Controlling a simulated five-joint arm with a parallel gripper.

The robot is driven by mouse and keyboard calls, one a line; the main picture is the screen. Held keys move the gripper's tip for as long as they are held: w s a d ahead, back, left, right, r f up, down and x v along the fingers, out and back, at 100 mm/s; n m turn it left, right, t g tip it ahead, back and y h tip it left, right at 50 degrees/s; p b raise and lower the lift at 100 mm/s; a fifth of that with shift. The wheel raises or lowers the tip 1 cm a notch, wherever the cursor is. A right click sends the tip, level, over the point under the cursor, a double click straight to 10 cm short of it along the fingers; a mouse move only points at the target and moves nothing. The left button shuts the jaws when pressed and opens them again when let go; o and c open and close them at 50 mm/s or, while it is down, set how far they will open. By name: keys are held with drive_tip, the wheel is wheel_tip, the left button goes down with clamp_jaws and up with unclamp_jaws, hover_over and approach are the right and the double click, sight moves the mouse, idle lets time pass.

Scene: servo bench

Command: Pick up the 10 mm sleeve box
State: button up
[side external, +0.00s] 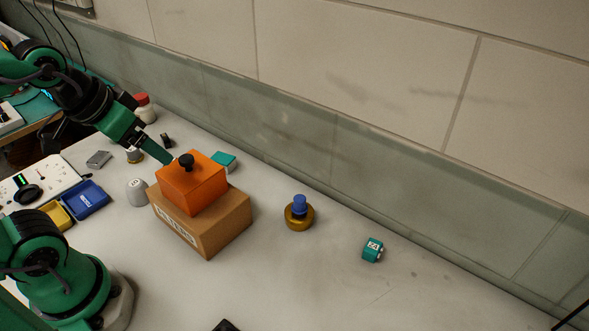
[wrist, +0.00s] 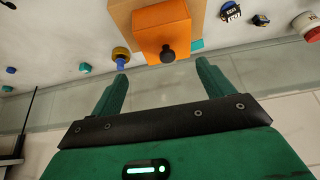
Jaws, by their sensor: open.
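No box in view carries a readable 10 mm mark, so I cannot tell which one is the sleeve box. An orange box (side external: 192,187) with a black knob on top (side external: 186,160) sits on a brown cardboard box (side external: 204,235) with partly readable lettering. The orange box also shows in the wrist view (wrist: 163,27). A teal box (side external: 223,160) lies behind it, partly hidden. A small teal block (side external: 373,250) with a white label stands at the right. My gripper (wrist: 162,68) is open and empty. In the side view its fingers (side external: 163,154) are behind and left of the knob.
A brass disc with a blue knob (side external: 299,212) stands right of the cardboard box. A grey dome (side external: 137,192), blue bin (side external: 84,199), yellow bin (side external: 57,214) and grey box (side external: 98,158) are at left. The wall bounds the back. The front right bench is mostly clear.

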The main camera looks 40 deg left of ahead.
drive_tip(key=shift+n+g, duration=0.4)
drive_tip(key=shift+g, duration=0.5)
drive_tip(key=w, duration=0.2)
drive_tip(key=w+a, duration=0.1)
drive_tip(key=w, duration=0.2)
drive_tip(key=w+a, duration=0.1)
drive_tip(key=w, duration=0.1)
drive_tip(key=shift+w+a+f, duration=0.1)
drive_tip(key=shift+w+f, duration=0.1)
drive_tip(key=shift+w, duration=0.2)
drive_tip(key=w+a+f+g, duration=0.1)
drive_tip(key=w+a+f, duration=0.2)
drive_tip(key=w, duration=0.4)
drive_tip(key=n+g, duration=0.2)
drive_tip(key=g, duration=0.1)
hover_over(222, 158)
wheel_tip(222, 158, down, 13)
drive_tip(key=shift+d+r, duration=0.1)
drive_tip(key=shift+r, duration=0.05)
drive_tip(key=shift+w+f, duration=0.1)
drive_tip(key=shift+f, duration=4)
